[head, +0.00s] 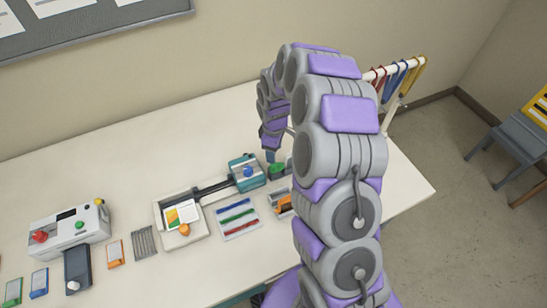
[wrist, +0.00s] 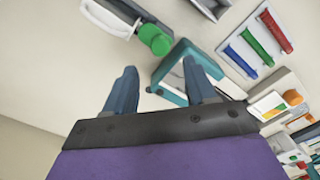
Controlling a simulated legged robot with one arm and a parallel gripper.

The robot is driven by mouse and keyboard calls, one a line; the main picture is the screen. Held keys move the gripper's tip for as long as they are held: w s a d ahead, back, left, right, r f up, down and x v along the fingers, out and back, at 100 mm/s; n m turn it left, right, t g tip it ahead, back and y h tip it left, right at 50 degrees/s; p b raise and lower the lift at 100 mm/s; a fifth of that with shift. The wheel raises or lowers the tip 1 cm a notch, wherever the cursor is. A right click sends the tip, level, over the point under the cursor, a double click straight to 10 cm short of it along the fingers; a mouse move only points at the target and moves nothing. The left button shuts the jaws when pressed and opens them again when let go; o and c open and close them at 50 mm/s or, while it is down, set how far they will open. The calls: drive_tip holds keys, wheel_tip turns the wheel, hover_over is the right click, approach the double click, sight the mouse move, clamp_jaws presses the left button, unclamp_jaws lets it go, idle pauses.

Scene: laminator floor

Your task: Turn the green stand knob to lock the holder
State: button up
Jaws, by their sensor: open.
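The green knob (wrist: 154,40) is a short ribbed cylinder on the end of a pale stand (wrist: 112,18) in the upper part of the wrist view. In the head view the green knob (head: 276,171) sits just right of the teal device, partly hidden by my arm. My gripper (wrist: 160,65) is open and empty, its two blue-grey fingers apart. The knob shows beyond the fingertips, near the gap between them; contact is not visible. In the head view my gripper (head: 271,157) points down just above the knob. I cannot make out the holder clearly.
A mat with coloured strips (head: 238,216), a white tray (head: 166,240) and a laminator (head: 70,228) lie further left. A rack (head: 402,82) with hanging lanyards stands at right. The back of the table is clear.

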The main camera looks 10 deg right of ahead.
wheel_tip(320, 180, up, 10)
drive_tip(key=shift+p, duration=0.3)
idle(0.4)
drive_tip(key=s+r+m+b, duration=0.1)
drive_tip(key=s+r+m, duration=0.15)
drive_tip(key=s, duration=0.45)
drive_tip(key=s+a+r+m+b, duration=0.1)
drive_tip(key=s+r, duration=0.2)
drive_tip(key=s, duration=0.3)
drive_tip(key=s+r+m+b, duration=0.1)
drive_tip(key=s+r+m, duration=0.15)
drive_tip(key=s, duration=0.45)
drive_tip(key=s+d+m+g+b, duration=0.1)
drive_tip(key=s+m, duration=0.4)
drive_tip(key=s, duration=1.3)
drive_tip(key=shift+s+g+b, duration=0.15)
drive_tip(key=shift+g+b, duration=0.25)
drive_tip(key=shift+b, duration=0.05)
